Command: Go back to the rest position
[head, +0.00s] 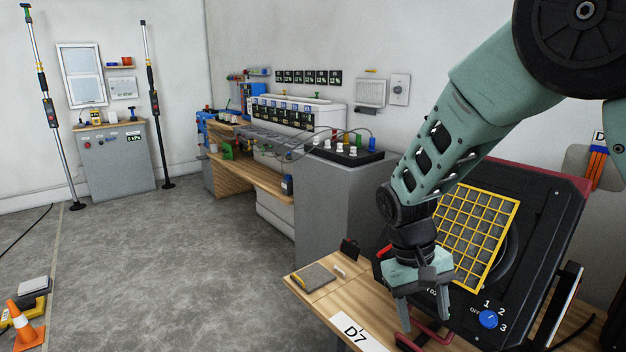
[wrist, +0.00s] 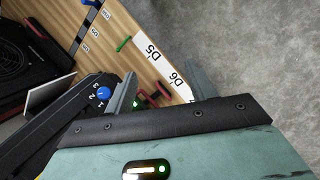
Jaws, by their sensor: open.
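My gripper (head: 424,316) is open with nothing between its fingers. In the head view it points down over the front edge of the wooden bench (head: 318,301), just left of a black fan unit (head: 540,270) with a yellow grille (head: 478,232). The unit's blue knob (head: 488,319) is to the right of the fingers. In the wrist view the two fingers (wrist: 160,92) stand apart, with the bench edge and its D5 and D6 labels (wrist: 165,62) beyond them. A blue knob (wrist: 104,93) shows left of the fingers there.
A grey pad (head: 313,277) lies on the bench, left of my gripper. A red handle (head: 430,335) is close beneath the fingers. A grey cabinet (head: 340,215) stands behind. An orange cone (head: 24,325) is at lower left. The grey floor (head: 170,265) is mostly clear.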

